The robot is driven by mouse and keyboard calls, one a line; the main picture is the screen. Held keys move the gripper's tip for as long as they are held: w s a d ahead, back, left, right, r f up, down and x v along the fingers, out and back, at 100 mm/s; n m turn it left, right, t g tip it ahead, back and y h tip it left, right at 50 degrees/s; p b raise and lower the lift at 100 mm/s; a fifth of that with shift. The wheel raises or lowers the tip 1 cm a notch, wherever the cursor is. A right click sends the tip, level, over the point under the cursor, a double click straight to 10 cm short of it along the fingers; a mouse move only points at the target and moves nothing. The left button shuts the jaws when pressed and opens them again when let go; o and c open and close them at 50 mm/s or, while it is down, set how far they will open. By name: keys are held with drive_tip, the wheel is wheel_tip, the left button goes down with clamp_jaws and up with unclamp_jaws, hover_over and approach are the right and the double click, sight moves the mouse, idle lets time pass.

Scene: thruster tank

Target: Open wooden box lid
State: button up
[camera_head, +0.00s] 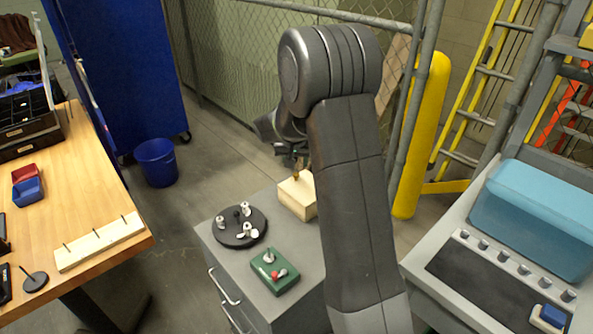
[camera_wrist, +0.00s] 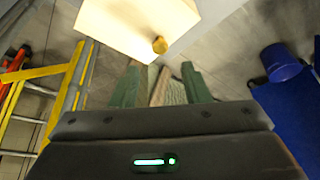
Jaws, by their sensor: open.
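The wooden box (camera_head: 297,197) is a pale box on the far right part of the grey cabinet top, partly hidden behind my arm in the head view. A small brass-coloured knob (camera_head: 295,175) stands on its lid, which looks closed. In the wrist view the box (camera_wrist: 128,22) is at the top, with the round knob (camera_wrist: 159,45) at its lower right edge. My gripper (camera_wrist: 160,75) is open and empty, its two green fingers pointing toward the box. The knob appears just beyond the fingertips, not between them. In the head view the fingers are mostly hidden by my arm.
On the cabinet top, a black round tray (camera_head: 262,231) with small white parts and a green block (camera_head: 289,284) sit near the box. A wooden workbench (camera_head: 90,185) is at left. A chain-link fence (camera_head: 235,60) and yellow post (camera_head: 420,140) stand behind. A grey bench with a teal case (camera_head: 535,220) is at right.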

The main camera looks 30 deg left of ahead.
sight(296, 174)
drive_tip(key=x, duration=0.6)
drive_tip(key=shift+w+a+f, duration=0.1)
drive_tip(key=shift+f, duration=0.2)
drive_tip(key=shift+c, duration=0.4)
